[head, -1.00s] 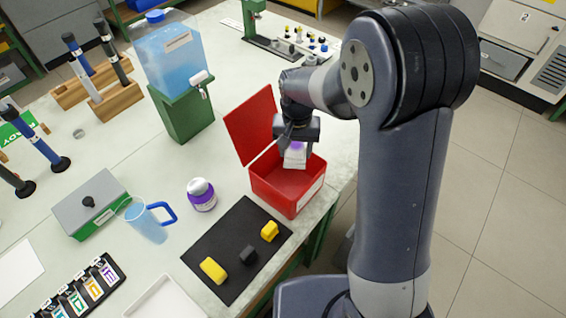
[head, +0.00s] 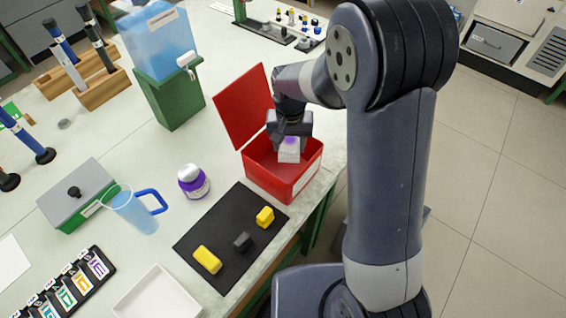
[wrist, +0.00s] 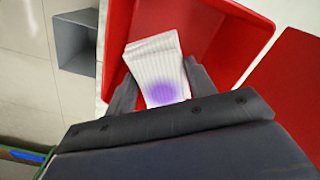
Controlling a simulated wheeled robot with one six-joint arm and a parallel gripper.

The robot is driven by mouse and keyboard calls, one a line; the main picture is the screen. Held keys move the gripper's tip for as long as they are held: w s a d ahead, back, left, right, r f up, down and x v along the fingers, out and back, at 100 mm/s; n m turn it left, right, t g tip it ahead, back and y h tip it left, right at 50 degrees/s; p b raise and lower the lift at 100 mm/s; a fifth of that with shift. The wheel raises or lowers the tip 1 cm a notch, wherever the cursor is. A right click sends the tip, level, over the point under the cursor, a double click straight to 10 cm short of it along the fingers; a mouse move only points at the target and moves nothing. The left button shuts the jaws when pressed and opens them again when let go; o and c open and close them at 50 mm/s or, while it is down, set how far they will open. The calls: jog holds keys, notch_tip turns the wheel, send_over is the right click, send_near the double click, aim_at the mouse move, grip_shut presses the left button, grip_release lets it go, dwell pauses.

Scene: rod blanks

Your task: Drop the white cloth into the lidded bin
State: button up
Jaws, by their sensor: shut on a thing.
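The white cloth (head: 289,152) is a folded, ribbed piece with a purple stain; it also shows in the wrist view (wrist: 156,62). My gripper (head: 289,138) is shut on it, with one finger at each side of the cloth in the wrist view (wrist: 160,88). The lidded bin (head: 284,187) is red, with its lid (head: 243,107) standing open at the left. The gripper holds the cloth over the bin's opening, its lower end at about rim level. In the wrist view the bin's red inside (wrist: 215,35) lies beyond the cloth. How far the cloth is above the floor of the bin is unclear.
A black mat (head: 228,245) with two yellow blocks and a dark one lies in front of the bin. A purple-labelled jar (head: 193,182), a blue-handled jug (head: 135,211) and a water tank on a green stand (head: 168,95) are to the left. A grey container (wrist: 75,40) stands on the floor.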

jog(key=o, duration=1)
jog(key=shift+o, duration=0.2)
jog(key=shift+r, duration=0.1)
notch_tip(320, 180, up, 11)
jog(key=b, duration=0.1)
jog(key=shift+f, duration=0.2)
notch_tip(320, 180, down, 11)
jog(key=shift+s+r+p, duration=0.1)
jog(key=shift+r+p, duration=0.05)
jog(key=shift+p, duration=0.45)
jog(key=shift+r+p, duration=1.65)
jog(key=shift+r, duration=0.7)
